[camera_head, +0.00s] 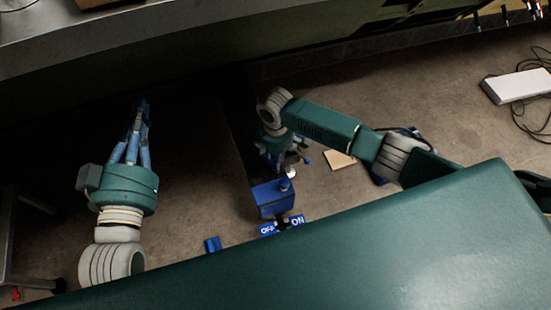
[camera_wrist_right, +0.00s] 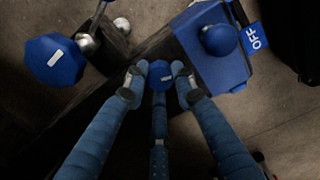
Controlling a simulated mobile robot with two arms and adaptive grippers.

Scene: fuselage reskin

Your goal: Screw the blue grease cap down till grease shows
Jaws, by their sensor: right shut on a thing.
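In the right wrist view a small round blue cap (camera_wrist_right: 160,76) with a pale mark on top sits between my fingers. My right gripper (camera_wrist_right: 160,80) is shut on it, with fingers on both sides and a third one below. What lies under the cap is hidden, and I see no grease. In the head view my right gripper (camera_head: 283,155) is just behind a blue box, small and partly hidden by its own wrist. My left gripper (camera_head: 141,108) hangs at the left over dark ground, away from the cap; its fingertips are too dark to tell open from shut.
The blue box (camera_head: 270,200) with a round knob stands close to my right gripper, an OFF/ON label (camera_head: 282,226) in front. A larger blue faceted knob (camera_wrist_right: 53,61) on a metal stem is at the upper left. A white box (camera_head: 518,86) with cables lies far right.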

